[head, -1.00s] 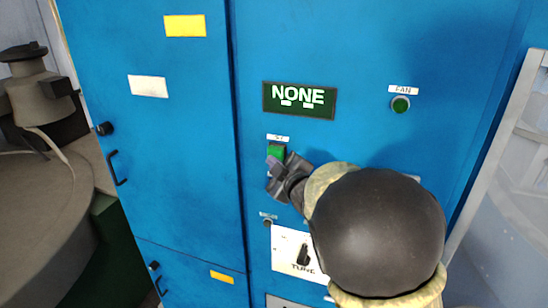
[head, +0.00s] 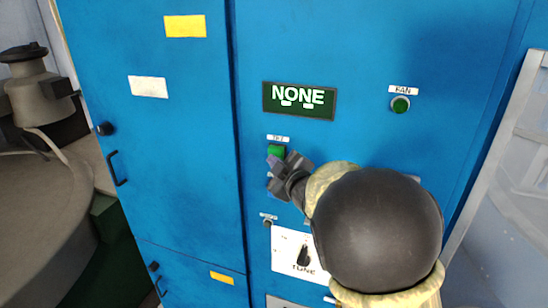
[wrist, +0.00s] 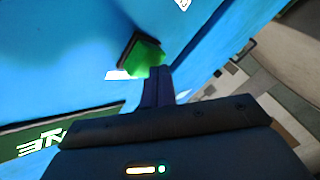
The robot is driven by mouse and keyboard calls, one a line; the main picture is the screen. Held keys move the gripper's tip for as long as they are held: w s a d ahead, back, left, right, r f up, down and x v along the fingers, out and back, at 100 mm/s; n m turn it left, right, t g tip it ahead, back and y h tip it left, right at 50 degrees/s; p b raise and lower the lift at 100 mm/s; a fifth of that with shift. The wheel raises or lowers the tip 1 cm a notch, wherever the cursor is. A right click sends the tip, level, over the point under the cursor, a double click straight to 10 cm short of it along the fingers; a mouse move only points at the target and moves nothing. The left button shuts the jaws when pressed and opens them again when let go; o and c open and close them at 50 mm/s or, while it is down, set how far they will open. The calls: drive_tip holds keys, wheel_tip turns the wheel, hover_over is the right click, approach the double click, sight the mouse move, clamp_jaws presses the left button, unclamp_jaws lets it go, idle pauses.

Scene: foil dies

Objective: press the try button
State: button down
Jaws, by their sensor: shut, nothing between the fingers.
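The try button is a green square button (head: 276,151) under a small white label (head: 278,139) on the blue cabinet front, below the display. It also shows as a green block in a dark frame in the wrist view (wrist: 145,57). My gripper (head: 273,164) is shut and empty, its fingertips at the lower edge of the button in the head view. In the wrist view the closed fingers (wrist: 157,78) overlap the button's near edge. I cannot tell whether they touch it. My arm hides part of the panel below and to the right.
A dark green display (head: 299,100) reads "NONE". A green fan button (head: 400,104) is at the upper right. A white plate with a black knob (head: 302,256) sits below my gripper. Black door handles (head: 117,168) are on the left door. A pale frame stands at the right.

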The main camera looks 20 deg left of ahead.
drive_tip(key=shift+w, duration=0.15)
idle(0.5)
drive_tip(key=shift+s+b, duration=0.65)
drive_tip(key=shift+s, duration=0.25)
drive_tip(key=shift+s, duration=0.1)
drive_tip(key=s+b, duration=0.1)
drive_tip(key=s, duration=0.1)
drive_tip(key=s+b, duration=0.1)
drive_tip(key=s, duration=0.1)
drive_tip(key=shift+s+a+b, duration=0.2)
drive_tip(key=shift+s+b, duration=0.2)
